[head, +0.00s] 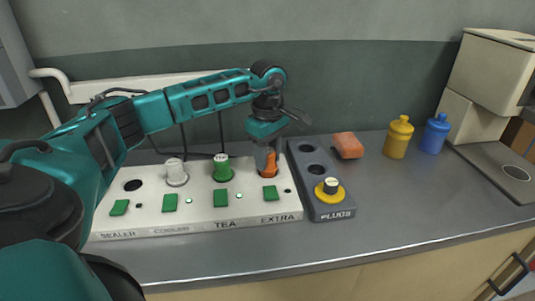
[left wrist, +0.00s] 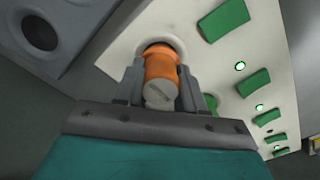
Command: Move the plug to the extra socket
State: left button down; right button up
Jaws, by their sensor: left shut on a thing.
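The orange plug (head: 268,163) stands at the EXTRA socket, at the right end of the white socket panel (head: 245,213). In the left wrist view the orange plug (left wrist: 160,75) sits over the round hole, its lower end inside or right at the rim; how deep I cannot tell. My left gripper (head: 268,150) is shut on the plug from above, with one finger (left wrist: 131,82) on each side of it. The gripper hides part of the plug in the head view. My right gripper is in neither view.
A white plug (head: 176,173) and a green plug (head: 222,167) stand in neighbouring sockets; the SEALER socket (head: 133,185) is empty. The grey PLUGS holder (head: 333,211) with a yellow plug (head: 330,190) is close right. An orange block (head: 348,145), yellow bottle (head: 398,138) and blue bottle (head: 435,134) stand beyond.

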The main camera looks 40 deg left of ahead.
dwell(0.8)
pick_arm(q)
jog(key=shift+f, duration=0.45)
jog(key=c, duration=1.1)
grip_release()
jog(key=shift+o, duration=0.7)
